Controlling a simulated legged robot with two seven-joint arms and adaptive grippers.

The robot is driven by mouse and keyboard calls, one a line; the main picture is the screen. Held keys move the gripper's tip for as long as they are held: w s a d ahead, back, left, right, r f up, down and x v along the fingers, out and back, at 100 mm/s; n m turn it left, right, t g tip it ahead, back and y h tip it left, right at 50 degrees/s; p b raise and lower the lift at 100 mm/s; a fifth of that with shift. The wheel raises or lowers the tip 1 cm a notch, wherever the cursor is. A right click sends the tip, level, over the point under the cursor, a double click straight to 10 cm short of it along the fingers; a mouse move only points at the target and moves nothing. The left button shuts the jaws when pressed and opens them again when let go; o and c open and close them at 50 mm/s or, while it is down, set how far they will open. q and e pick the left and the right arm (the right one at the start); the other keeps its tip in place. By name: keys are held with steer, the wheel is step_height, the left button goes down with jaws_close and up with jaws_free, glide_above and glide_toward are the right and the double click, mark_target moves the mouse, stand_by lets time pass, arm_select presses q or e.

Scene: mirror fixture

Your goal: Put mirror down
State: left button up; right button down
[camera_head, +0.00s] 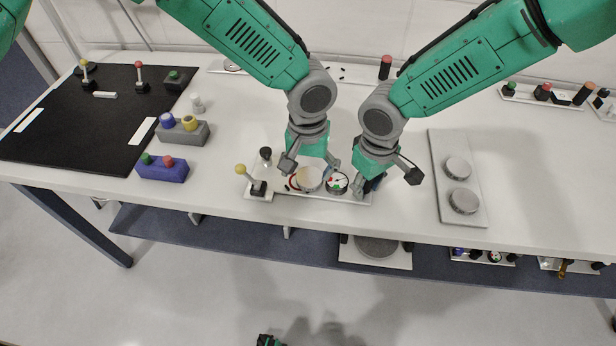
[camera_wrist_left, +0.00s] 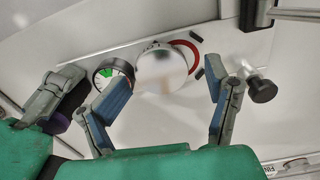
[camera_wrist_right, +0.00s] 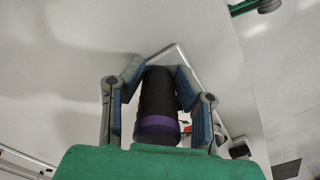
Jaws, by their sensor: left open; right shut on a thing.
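A round, shiny mirror disc (camera_head: 309,179) is at the white panel (camera_head: 351,198) near the table's front edge. In the left wrist view the mirror (camera_wrist_left: 161,70) partly covers a red ring (camera_wrist_left: 193,53). I cannot tell whether it rests flat on the panel. My left gripper (camera_head: 310,166) is open above the mirror, its fingers apart on either side. My right gripper (camera_wrist_right: 158,72) is shut on a black cylinder with a purple band (camera_wrist_right: 157,108), just right of the panel in the head view. The cylinder's tip is hard to make out there.
A dial gauge (camera_head: 337,183) sits right beside the mirror. A small stand with a yellow-knobbed lever (camera_head: 242,170) is left of it. A grey board (camera_head: 447,212) with two silver discs lies to the right. Blue and grey button blocks and a black mat (camera_head: 60,130) are at left.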

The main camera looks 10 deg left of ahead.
mark_target(310, 175)
arm_select(q)
step_height(310, 175, up, 10)
stand_by(0.3)
steer(key=shift+o, duration=0.6)
steer(key=shift+w, duration=0.1)
steer(key=f+m, duration=0.2)
steer(key=f, duration=0.2)
steer(key=f+m, duration=0.3)
steer(key=f, duration=0.1)
steer(key=w+f+m, duration=0.1)
steer(key=f+m, duration=0.2)
steer(key=f, duration=0.1)
steer(key=shift+d+f, duration=0.1)
steer(key=shift+f, duration=0.1)
steer(key=shift+c, duration=0.4)
